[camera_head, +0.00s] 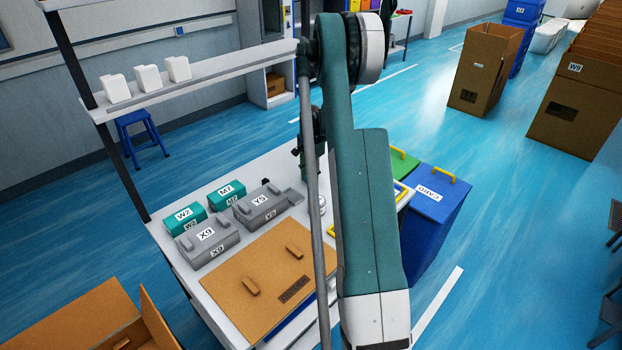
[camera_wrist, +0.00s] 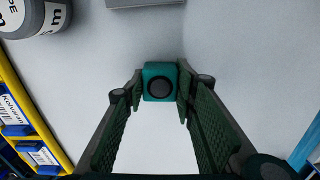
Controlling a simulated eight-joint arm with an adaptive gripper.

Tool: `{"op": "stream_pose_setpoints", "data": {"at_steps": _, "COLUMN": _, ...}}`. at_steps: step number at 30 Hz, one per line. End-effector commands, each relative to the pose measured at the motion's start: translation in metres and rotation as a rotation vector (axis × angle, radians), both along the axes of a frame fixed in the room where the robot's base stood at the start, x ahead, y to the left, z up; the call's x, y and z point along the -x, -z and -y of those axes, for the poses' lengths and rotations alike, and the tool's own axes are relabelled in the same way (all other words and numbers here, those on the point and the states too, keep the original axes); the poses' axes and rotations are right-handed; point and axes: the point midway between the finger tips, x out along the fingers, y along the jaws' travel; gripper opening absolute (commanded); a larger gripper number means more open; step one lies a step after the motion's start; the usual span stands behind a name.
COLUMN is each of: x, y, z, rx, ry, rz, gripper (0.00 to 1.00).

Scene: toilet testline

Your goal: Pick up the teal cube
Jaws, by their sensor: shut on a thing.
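The teal cube (camera_wrist: 160,72) has a dark round mark on its face and shows in the middle of the wrist view. My gripper (camera_wrist: 160,86) is shut on it, with one dark ridged finger against each side. The white tabletop lies beyond the cube; whether the cube touches it or hangs above it I cannot tell. In the head view, my arm hides the cube and most of the gripper.
A grey tape roll (camera_wrist: 38,16) and a yellow-edged blue rack (camera_wrist: 20,118) stand at the wrist view's left. On the table are teal boxes (camera_head: 183,219), grey boxes (camera_head: 207,240) and a brown board (camera_head: 272,268). A blue bin (camera_head: 436,200) stands to the right.

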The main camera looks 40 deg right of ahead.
Motion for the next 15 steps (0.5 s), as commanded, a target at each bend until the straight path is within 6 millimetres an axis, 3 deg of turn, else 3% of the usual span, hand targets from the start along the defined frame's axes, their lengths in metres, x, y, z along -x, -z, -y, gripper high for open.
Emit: {"op": "stream_pose_setpoints", "data": {"at_steps": 15, "x": 0.0, "y": -0.067, "z": 0.0, "rx": 0.0, "ry": 0.0, "rz": 0.0, "gripper": 0.14}}
